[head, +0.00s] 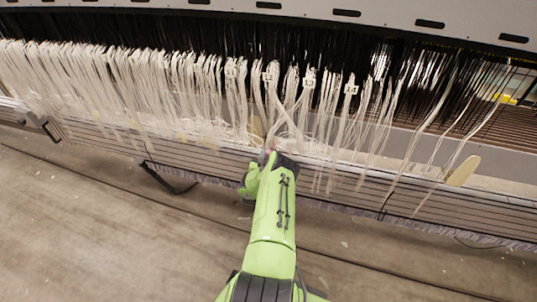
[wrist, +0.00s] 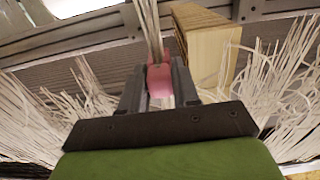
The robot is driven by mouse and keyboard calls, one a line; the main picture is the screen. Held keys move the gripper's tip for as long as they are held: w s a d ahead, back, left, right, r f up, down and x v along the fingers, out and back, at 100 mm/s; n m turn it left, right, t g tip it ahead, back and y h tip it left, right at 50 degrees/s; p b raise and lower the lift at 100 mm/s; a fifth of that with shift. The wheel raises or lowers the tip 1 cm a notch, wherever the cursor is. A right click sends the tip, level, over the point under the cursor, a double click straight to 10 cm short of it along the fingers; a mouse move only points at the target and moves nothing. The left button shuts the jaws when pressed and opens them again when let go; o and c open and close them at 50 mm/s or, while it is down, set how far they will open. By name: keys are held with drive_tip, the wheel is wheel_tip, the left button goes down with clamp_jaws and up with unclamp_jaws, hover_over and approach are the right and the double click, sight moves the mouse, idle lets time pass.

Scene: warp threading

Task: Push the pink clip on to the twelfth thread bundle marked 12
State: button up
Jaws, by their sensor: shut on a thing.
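The pink clip (wrist: 159,82) sits between the two fingers of my gripper (wrist: 158,76), which is shut on it in the wrist view. A white thread bundle (wrist: 149,30) runs up from just behind the clip. I cannot tell whether the clip is around the bundle or only in front of it. In the head view my gripper (head: 268,153) is at the lower part of the hanging threads, with only a small bit of pink showing. Small white tags (head: 271,76) hang on several bundles, but their numbers are too small to read.
White thread bundles (head: 120,90) hang densely to the left and more sparsely to the right. A slatted beam (head: 340,181) runs below them. A pale wooden block (wrist: 210,50) stands right of the fingers in the wrist view. The floor (head: 110,235) in front is clear.

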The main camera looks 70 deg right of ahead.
idle(0.3)
drive_tip(key=o, duration=1.3)
drive_tip(key=shift+d, duration=0.1)
